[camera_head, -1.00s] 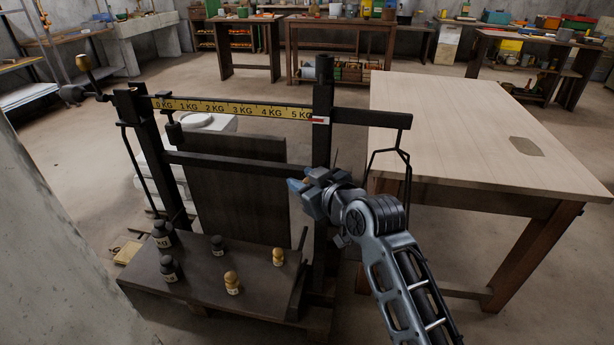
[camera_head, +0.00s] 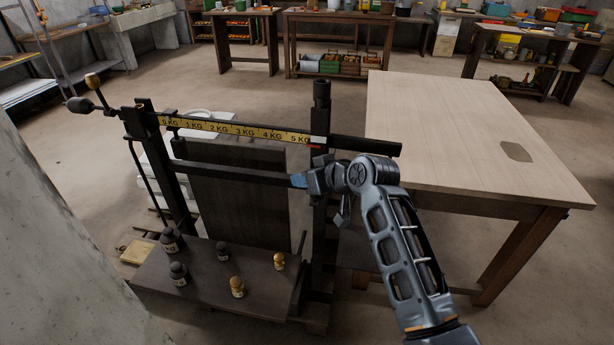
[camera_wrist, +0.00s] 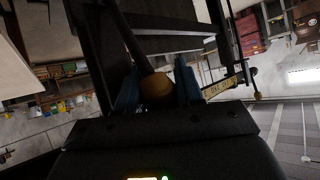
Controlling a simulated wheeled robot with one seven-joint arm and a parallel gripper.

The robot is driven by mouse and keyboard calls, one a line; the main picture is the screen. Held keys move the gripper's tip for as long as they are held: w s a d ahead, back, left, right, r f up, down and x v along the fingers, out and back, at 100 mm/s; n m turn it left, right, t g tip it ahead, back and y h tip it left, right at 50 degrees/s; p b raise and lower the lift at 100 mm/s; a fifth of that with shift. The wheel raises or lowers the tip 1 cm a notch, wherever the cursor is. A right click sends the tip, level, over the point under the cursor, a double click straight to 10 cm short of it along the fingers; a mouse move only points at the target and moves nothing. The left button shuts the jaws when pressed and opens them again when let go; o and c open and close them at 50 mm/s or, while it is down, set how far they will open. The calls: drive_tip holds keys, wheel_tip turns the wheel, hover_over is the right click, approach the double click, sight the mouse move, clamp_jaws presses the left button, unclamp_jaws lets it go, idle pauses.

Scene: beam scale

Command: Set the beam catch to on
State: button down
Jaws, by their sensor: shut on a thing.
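The beam scale has a dark beam with a yellow kilogram strip (camera_head: 235,130) running between two dark posts. The strip also shows in the wrist view (camera_wrist: 220,88). My gripper (camera_head: 298,181) is at the right post (camera_head: 320,130), below the beam. In the wrist view, my gripper's blue fingers (camera_wrist: 158,92) are shut on a round tan knob (camera_wrist: 157,90) at the end of a dark lever (camera_wrist: 138,50), which looks like the beam catch. In the head view my gripper hides this knob. The catch's setting cannot be read.
Several dark weights (camera_head: 178,273) and tan weights (camera_head: 237,287) stand on the dark platform (camera_head: 205,290) at the front. A wooden table (camera_head: 450,120) stands close on the right. A concrete wall (camera_head: 60,240) closes the left.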

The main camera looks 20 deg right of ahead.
drive_tip(key=c, duration=0.8)
unclamp_jaws()
